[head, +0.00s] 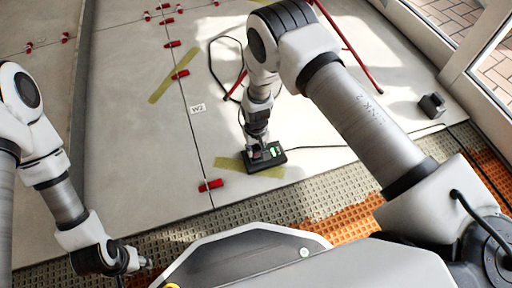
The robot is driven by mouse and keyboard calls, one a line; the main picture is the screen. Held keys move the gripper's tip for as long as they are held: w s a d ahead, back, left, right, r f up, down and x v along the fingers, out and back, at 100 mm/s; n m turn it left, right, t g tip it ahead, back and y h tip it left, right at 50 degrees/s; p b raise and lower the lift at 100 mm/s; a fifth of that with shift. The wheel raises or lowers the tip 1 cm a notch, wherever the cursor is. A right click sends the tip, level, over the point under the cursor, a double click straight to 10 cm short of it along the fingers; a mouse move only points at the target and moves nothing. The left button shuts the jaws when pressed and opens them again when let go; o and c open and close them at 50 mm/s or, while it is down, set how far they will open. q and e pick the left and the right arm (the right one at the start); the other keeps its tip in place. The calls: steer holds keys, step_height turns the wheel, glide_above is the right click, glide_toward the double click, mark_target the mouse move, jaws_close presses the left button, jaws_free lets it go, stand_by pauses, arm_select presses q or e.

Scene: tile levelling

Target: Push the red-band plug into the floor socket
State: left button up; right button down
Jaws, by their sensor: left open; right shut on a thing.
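My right gripper (256,150) points straight down over a small black floor socket block (273,163) that lies on the tiles and shows a green light. It is shut on the plug, which is mostly hidden by the fingers; a little red shows at the block's left end. I cannot tell how deep the plug sits. A dark cable (212,62) loops on the floor behind the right gripper. My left gripper (144,265) is at the lower left, open and empty, low over the floor's near edge and far from the socket.
Large grey tiles carry several red levelling wedges (210,185) along the joints. Yellow-green tape strips (174,75) and a W2 label (198,109) lie on them. Red bars lie behind my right arm. A small black box (432,105) stands at right near the glass doors. Orange matting (345,222) borders the tiles.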

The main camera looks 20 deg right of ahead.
steer(key=shift+f+b, duration=0.6)
steer(key=shift+f, duration=0.35)
stand_by(1.1)
steer(key=c, duration=0.8)
jaws_free()
steer(key=shift+o, duration=0.2)
step_height(320, 180, up, 12)
